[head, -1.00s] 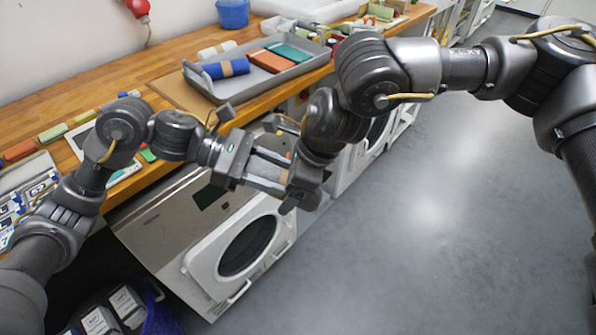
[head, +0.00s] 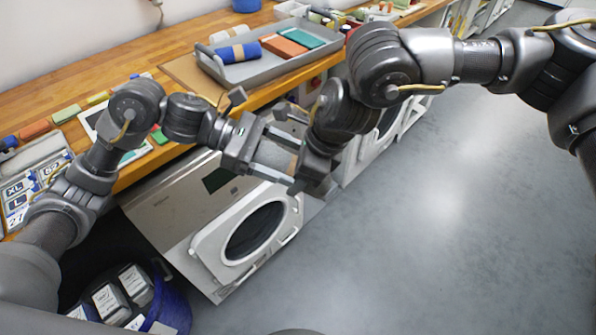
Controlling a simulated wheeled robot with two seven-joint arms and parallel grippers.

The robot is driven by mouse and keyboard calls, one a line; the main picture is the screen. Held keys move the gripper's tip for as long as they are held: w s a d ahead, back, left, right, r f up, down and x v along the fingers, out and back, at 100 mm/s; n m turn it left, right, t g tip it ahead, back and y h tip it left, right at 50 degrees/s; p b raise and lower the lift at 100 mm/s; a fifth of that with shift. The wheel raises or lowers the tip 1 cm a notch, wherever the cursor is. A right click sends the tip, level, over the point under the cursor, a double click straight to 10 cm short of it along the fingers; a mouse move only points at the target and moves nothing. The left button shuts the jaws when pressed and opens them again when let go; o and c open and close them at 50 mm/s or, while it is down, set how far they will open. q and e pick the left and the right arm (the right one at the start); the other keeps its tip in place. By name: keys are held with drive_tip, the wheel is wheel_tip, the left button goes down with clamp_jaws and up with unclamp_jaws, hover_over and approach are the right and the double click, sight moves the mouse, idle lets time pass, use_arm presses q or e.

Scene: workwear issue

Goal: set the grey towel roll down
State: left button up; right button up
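My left gripper (head: 277,160) is in front of the white machine, its two long fingers pointing right. A grey and tan piece (head: 279,154) fills the gap between them; it looks like the grey towel roll, mostly hidden by the fingers. My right gripper (head: 298,160) comes in from the right, close against the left fingertips. Its fingers are partly hidden, so I cannot tell how far apart they are. A pale grey roll with a tan band (head: 228,34) lies in the grey tray (head: 272,70) beside a blue roll with a tan band (head: 239,53).
The wooden counter (head: 110,68) runs along the back. Below stand the white machine with a round door (head: 255,232) and a blue bin (head: 168,305). The floor at right is clear.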

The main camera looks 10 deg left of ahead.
use_arm(q)
drive_tip(key=v, duration=1.2)
